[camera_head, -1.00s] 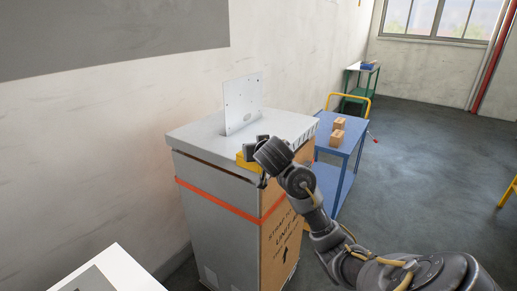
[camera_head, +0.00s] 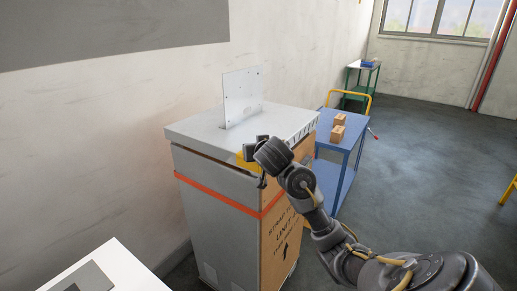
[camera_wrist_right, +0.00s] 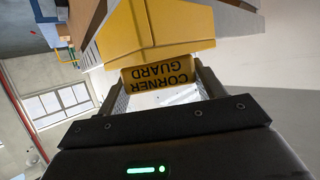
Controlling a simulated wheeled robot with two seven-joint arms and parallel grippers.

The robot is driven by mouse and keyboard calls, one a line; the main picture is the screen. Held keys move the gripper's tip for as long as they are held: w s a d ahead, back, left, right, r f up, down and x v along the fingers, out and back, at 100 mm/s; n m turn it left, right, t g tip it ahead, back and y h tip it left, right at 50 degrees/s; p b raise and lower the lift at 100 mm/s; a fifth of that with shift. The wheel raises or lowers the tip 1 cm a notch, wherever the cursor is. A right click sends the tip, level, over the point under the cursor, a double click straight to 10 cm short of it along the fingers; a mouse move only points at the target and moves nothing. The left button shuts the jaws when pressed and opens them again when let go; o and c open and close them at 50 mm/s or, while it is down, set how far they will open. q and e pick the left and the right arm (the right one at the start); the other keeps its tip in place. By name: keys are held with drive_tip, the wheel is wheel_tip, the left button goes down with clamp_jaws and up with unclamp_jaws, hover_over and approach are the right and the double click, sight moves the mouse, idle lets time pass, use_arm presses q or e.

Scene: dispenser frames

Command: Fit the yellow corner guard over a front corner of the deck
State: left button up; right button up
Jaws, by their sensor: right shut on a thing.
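The deck (camera_head: 195,130) is the grey flat top of a tall cabinet, with an upright perforated plate on it. My right gripper (camera_head: 262,158) is at the deck's near front corner. It is shut on the label tab of the yellow corner guard (camera_head: 243,161). In the right wrist view, the guard (camera_wrist_right: 155,28) spreads beyond my right gripper (camera_wrist_right: 162,90), and its tab reads "CORNER GUARD" upside down. The guard lies against the corner; whether it is fully seated cannot be told. The gripper hides part of the guard and corner in the head view. My left gripper is not in view.
The cabinet has an orange strap (camera_head: 222,196) and a brown printed front panel (camera_head: 283,222). A blue cart (camera_head: 343,143) with small boxes stands behind it at the right. A white surface (camera_head: 128,268) is at bottom left. The floor at right is open.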

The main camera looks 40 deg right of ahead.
drive_tip(key=o, duration=1)
drive_tip(key=shift+o, duration=0.2)
drive_tip(key=b+v, duration=0.1)
drive_tip(key=v, duration=0.9)
drive_tip(key=shift+s+a, duration=0.15)
drive_tip(key=shift+s, duration=0.2)
drive_tip(key=shift+r, duration=0.15)
